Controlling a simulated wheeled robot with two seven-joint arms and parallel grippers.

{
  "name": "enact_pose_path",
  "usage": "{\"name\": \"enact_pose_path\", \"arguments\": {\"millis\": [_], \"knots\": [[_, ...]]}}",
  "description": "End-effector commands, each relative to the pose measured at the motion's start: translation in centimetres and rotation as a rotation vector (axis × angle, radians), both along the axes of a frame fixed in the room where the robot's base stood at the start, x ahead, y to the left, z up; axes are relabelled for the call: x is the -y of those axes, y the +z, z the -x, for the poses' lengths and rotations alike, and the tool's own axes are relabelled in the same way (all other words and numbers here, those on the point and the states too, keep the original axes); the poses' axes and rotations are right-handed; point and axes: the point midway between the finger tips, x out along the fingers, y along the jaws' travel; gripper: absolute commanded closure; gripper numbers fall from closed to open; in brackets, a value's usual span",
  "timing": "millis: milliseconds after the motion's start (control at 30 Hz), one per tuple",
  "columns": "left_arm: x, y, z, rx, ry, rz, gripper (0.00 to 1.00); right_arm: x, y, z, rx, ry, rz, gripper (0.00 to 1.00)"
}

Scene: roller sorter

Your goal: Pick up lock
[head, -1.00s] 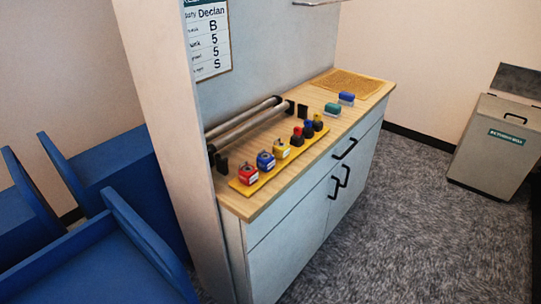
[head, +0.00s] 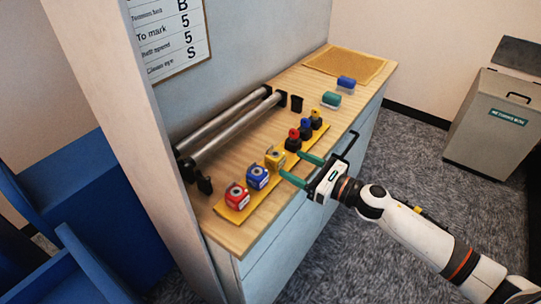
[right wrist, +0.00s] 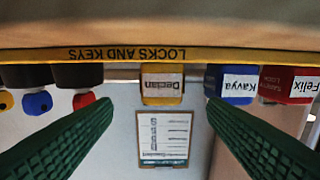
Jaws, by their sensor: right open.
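Three cube-shaped locks stand in a row on a yellow strip (head: 262,204): a red lock (head: 237,196), a blue lock (head: 258,177) and a yellow lock (head: 275,157). In the right wrist view, which is upside down, the yellow lock (right wrist: 162,86) reads Declan, the blue lock (right wrist: 232,84) Kavya and the red lock (right wrist: 290,84) Felix. The strip (right wrist: 220,54) reads LOCKS AND KEYS. My right gripper (head: 289,164) is open and empty, its green fingers pointing at the yellow lock. That lock shows between the fingertips, apparently still ahead of them. My left gripper is out of view.
Black pieces with red (head: 293,133), blue (head: 305,122) and yellow (head: 316,113) tops stand farther along the strip. Two metal rollers (head: 235,125) lie behind. A notice (head: 170,38) hangs on the panel.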

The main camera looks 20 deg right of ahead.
Motion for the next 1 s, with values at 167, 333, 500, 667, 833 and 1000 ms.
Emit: {"name": "enact_pose_path", "arguments": {"millis": [167,333,500,667,833,1000], "knots": [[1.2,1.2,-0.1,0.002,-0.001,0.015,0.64,-1.7,0.3,-2.3,-0.002,-0.003,-0.004,0.33],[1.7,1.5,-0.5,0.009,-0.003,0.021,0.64,-2.5,0.1,-3.2,-0.004,-0.003,-0.003,0.33],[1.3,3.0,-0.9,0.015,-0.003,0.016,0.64,-4.1,1.0,-4.7,-0.004,-0.004,-0.006,0.33],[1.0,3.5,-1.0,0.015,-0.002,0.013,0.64,-5.5,0.8,-6.3,-0.004,-0.005,-0.005,0.33],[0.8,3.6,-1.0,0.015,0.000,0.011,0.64,-6.0,0.6,-6.9,-0.005,-0.004,-0.003,0.33],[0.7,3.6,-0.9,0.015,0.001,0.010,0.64,-6.0,0.5,-6.8,-0.005,-0.004,-0.003,0.34]]}}
